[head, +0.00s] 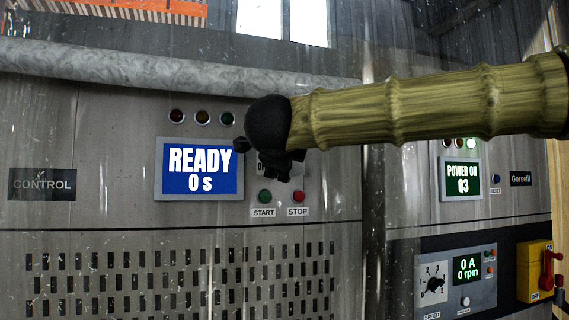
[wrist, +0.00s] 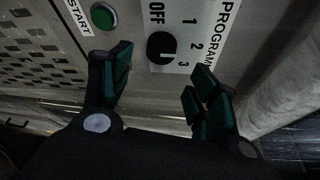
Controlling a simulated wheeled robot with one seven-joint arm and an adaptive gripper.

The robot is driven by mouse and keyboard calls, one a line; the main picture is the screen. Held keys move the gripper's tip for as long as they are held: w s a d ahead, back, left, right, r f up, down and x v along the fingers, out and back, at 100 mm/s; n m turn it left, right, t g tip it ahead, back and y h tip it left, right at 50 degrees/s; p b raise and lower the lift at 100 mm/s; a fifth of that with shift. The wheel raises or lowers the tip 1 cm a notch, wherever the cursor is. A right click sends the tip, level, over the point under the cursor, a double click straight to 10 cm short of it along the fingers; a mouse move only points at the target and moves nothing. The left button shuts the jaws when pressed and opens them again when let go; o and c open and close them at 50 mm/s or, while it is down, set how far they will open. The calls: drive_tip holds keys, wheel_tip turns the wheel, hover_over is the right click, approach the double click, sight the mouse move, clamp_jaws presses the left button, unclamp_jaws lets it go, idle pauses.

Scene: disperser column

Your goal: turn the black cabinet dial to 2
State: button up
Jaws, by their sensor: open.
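The black dial (wrist: 161,48) sits on a white plate marked PROGRAM with OFF, 1, 2 and 3 around it, in the wrist view. Which mark it points to is not clear. My gripper (wrist: 162,66) is open, with one finger on each side below the dial in the picture; the dial lies just beyond the fingertips and is not gripped. In the head view my gripper (head: 280,165) is in front of the plate and hides the dial.
A green START button (wrist: 104,16) is close to the left finger. A red STOP button (head: 298,197) is just below my gripper, and a blue READY screen (head: 200,188) is to its left. Another cabinet with a SPEED dial (head: 432,284) and a red switch (head: 548,270) stands right.

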drive_tip(key=s, duration=0.5)
drive_tip(key=shift+s+a+r, duration=0.15)
drive_tip(key=shift+s+r, duration=0.1)
drive_tip(key=shift+s, duration=0.05)
